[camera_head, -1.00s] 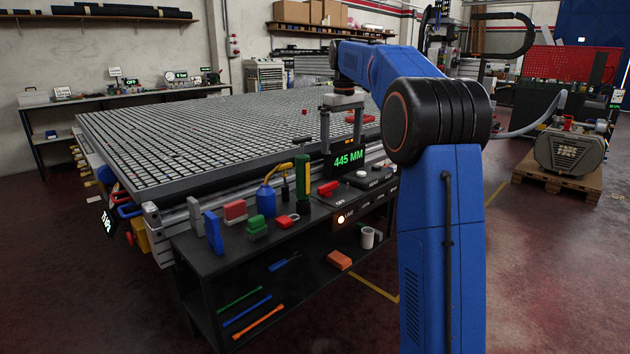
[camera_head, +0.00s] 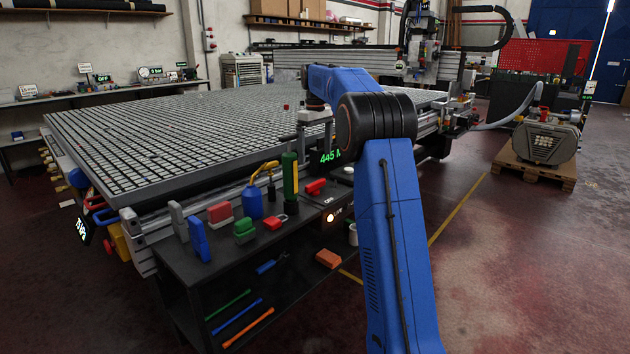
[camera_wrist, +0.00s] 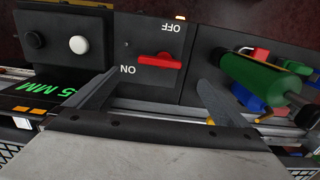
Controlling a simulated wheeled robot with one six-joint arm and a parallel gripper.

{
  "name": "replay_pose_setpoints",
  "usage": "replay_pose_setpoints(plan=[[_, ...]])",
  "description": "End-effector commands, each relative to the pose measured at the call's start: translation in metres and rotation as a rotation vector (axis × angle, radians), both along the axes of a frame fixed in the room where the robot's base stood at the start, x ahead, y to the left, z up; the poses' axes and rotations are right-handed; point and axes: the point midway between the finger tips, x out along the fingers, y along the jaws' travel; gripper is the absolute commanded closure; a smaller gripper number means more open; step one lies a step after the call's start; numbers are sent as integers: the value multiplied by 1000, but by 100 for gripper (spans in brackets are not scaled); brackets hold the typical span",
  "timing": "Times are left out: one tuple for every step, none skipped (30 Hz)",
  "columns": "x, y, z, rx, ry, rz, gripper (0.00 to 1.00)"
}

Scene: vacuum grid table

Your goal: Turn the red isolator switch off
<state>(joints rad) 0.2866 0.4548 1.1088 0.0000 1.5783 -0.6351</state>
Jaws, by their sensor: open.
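The red isolator switch handle (camera_wrist: 158,61) sits on a dark panel (camera_wrist: 128,42) in the wrist view. It lies level across the picture, with its left end near the ON label (camera_wrist: 128,70). The OFF label (camera_wrist: 172,28) is above it, upside down. The red handle also shows in the head view (camera_head: 316,187) on the front bench's panel. My gripper (camera_wrist: 158,78) is open and empty, its fingers spread wide to the left and right of the handle and apart from it. In the head view my gripper (camera_head: 314,148) hangs above and behind the handle.
A green and yellow cylinder (camera_head: 290,178) and a blue bottle (camera_head: 254,201) stand left of the switch. A red padlock-like piece (camera_head: 275,222) lies near them. A white button (camera_wrist: 78,44) and a green-lettered display (camera_wrist: 45,92) are on the other side. The large grid table (camera_head: 150,145) lies behind.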

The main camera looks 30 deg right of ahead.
Motion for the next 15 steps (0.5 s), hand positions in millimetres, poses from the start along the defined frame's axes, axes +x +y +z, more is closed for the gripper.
replay_pose_setpoints(plan=[[0,0,-10,0,2,0,0],[0,0,-15,0,2,0,0],[-1,0,-22,0,2,0,0],[-1,0,-27,0,2,0,0],[-1,0,-33,1,3,0,0],[0,0,-40,0,2,0,0],[0,0,-45,0,2,0,0],[-1,0,-51,1,3,0,0],[-1,0,-57,0,2,0,0],[0,0,-63,1,3,0,0],[0,0,-68,0,2,0,0],[0,0,-74,1,1,0,0],[0,0,-79,0,2,0,0],[0,0,-83,1,1,0,0],[0,0,-89,1,1,0,0]])
